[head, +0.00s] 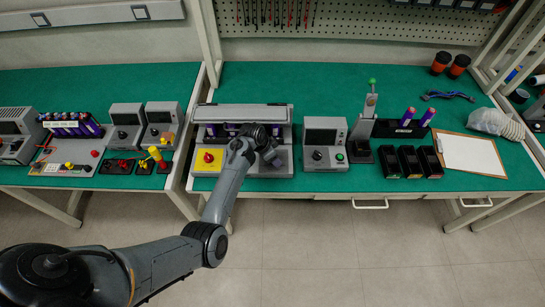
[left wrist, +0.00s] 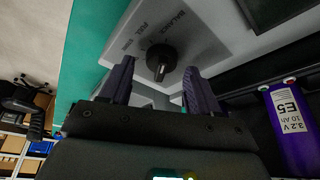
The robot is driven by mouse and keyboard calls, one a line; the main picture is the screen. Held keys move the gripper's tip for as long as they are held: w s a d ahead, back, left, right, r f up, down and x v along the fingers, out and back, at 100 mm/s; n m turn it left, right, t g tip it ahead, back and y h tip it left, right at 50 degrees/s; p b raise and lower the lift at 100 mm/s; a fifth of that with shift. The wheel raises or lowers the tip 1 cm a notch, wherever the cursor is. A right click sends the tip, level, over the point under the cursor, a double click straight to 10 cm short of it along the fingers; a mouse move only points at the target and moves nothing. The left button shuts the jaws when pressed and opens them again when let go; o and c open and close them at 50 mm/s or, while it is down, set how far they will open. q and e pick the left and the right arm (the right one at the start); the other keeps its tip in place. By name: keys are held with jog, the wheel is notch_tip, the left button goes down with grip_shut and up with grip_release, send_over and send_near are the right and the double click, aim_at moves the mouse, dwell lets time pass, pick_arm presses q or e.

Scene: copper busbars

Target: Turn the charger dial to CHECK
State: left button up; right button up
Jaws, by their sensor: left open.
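The charger's black dial (left wrist: 162,60) sits on a light grey panel (left wrist: 205,40) with printed positions around it. BALANCE and FULL are legible upside down; a third label is too small to read surely. A pale pointer mark on the dial faces down in the left wrist view, away from those words. My left gripper (left wrist: 158,85) is open, its two dark fingers apart on either side of the dial. I cannot tell whether they touch it.
A purple cell marked E5 (left wrist: 290,125) stands close to the right finger side. A yellow panel with a red knob (head: 208,158) is left of my gripper. A grey unit with a screen (head: 324,130) stands to its right. Green mat (head: 300,85) behind is clear.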

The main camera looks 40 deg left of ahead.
pick_arm(q)
jog(key=shift+f, duration=0.15)
jog(key=c, duration=1)
